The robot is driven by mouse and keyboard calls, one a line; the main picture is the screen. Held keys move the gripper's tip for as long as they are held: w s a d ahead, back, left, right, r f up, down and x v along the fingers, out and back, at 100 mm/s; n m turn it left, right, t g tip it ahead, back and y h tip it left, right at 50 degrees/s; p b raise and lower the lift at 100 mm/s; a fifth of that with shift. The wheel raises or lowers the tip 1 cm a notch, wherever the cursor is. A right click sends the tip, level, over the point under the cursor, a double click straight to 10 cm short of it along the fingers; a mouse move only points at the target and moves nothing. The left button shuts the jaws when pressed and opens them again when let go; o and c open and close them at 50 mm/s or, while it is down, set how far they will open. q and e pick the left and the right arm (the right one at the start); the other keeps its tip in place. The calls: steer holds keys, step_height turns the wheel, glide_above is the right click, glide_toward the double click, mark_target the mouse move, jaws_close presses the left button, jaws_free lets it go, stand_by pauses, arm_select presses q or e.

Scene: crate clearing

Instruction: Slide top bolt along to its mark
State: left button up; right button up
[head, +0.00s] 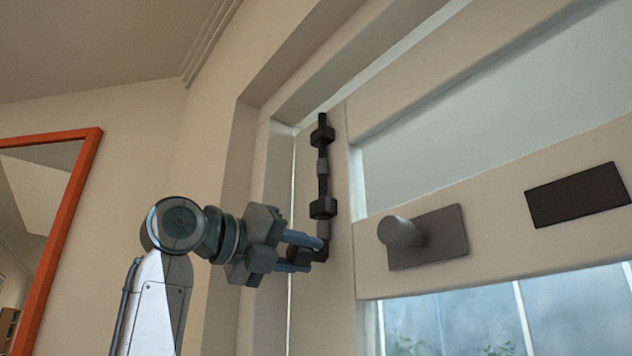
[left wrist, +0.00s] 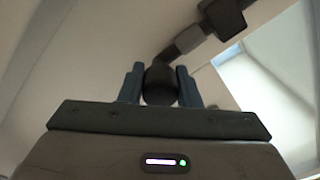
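The top bolt (head: 323,187) is a dark upright rod on the door's edge, running through two black guide blocks. A lighter grey band shows on it between the blocks and another grey stretch below the lower block; I cannot tell which is the mark. Its dark handle juts out at the lower end. My left gripper (head: 315,255) is at this handle, coming from the left. In the left wrist view, the round black knob (left wrist: 160,84) sits between the two blue fingers, which appear to touch both its sides. The right gripper is out of view.
A grey plate with a round knob (head: 428,238) is on the door to the right of the bolt. A dark rectangular plate (head: 577,195) is farther right. The door frame stands close on the left, and an orange-framed mirror (head: 66,220) hangs on the left wall.

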arm_select(q)
steer(key=c, duration=0.4)
step_height(320, 180, down, 3)
steer(key=b, duration=0.2)
steer(key=shift+f+b, duration=0.15)
steer(key=shift+b, duration=0.2)
steer(key=o, duration=1.1)
steer(key=shift+r, duration=0.2)
steer(key=b+v, duration=0.3)
steer(key=v, duration=0.8)
steer(key=shift+d, duration=0.1)
